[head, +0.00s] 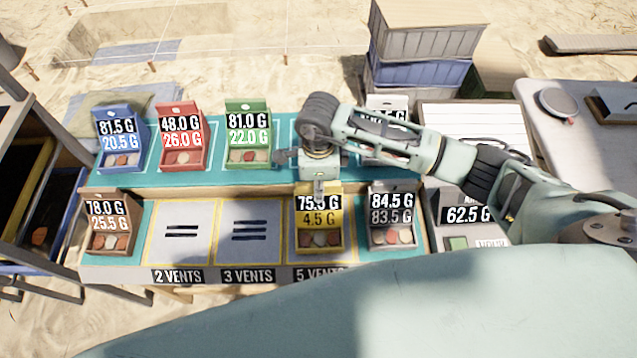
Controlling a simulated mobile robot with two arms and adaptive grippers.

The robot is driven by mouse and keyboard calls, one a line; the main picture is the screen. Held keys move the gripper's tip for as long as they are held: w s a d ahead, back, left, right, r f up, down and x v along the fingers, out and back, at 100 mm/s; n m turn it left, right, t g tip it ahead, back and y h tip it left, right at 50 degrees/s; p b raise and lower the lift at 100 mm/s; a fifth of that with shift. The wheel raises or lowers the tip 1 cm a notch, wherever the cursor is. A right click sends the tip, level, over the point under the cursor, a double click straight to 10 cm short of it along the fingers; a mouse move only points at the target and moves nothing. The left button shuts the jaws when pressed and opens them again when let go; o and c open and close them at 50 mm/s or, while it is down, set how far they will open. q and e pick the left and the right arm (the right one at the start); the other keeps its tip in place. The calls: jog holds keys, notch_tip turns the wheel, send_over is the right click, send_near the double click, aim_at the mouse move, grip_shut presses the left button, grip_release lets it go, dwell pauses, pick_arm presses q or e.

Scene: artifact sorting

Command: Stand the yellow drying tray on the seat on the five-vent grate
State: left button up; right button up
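The yellow drying tray (320,242) stands upright on the seat labelled 5 VENTS (349,245), at the right end of the row of seats. Its sign reads 75-point-something G, partly covered, over 4.5 G, and small brown and pale pieces lie in its front. The tray hides most of the grate, including its slots. My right gripper (320,188) points down at the tray's top edge. Its fingertips are small and partly hidden, so I cannot tell whether they grip the tray. My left gripper is not in view.
The 2 VENTS seat (182,231) and 3 VENTS seat (249,233) are empty. Blue (122,140), red (183,138) and green (249,137) trays stand behind. A brown tray (108,226) stands left, a grey tray (392,220) close right. A scale (468,214) reads 62.5 G.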

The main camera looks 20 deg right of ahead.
jog(key=shift+r, duration=0.2)
jog(key=shift+w+r, duration=0.1)
jog(key=shift+r, duration=0.2)
notch_tip(320, 180, up, 11)
jog(key=b, duration=0.3)
jog(key=shift+r+b, duration=0.15)
jog(key=shift+b, duration=0.2)
